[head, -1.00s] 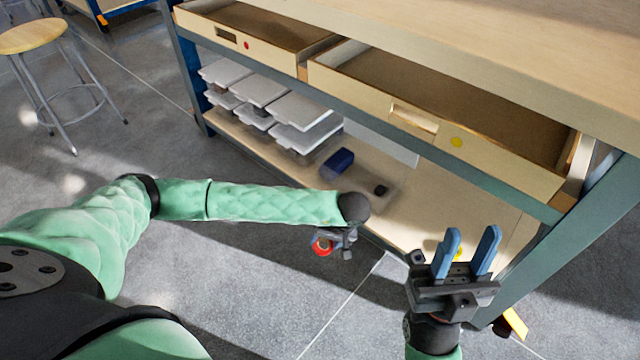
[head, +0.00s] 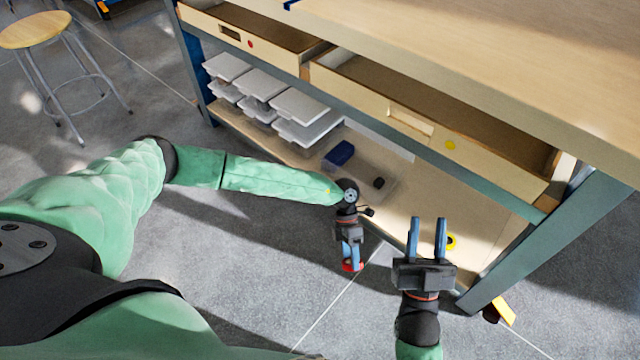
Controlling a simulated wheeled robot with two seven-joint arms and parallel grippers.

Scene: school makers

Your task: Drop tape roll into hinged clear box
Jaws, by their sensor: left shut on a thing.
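My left gripper (head: 351,264) is shut on a red tape roll (head: 349,268), held over the floor in front of the shelf unit. The fingers hide part of the roll. A clear box (head: 390,192) appears to stand on the lower shelf, behind and right of my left gripper, with a blue block (head: 340,153) and a small dark item (head: 378,183) in or on it. A pale upright panel behind may be its raised lid; I cannot tell for sure. My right gripper (head: 428,222) is open and empty, its blue fingers pointing up in the picture before the shelf.
Several lidded bins (head: 300,106) are stacked on the lower shelf (head: 480,235), left of the box. Two open drawers (head: 415,125) overhang it under the bench top (head: 500,50). A yellow ring-like item (head: 451,241) lies on the shelf's right. A stool (head: 35,30) stands far left.

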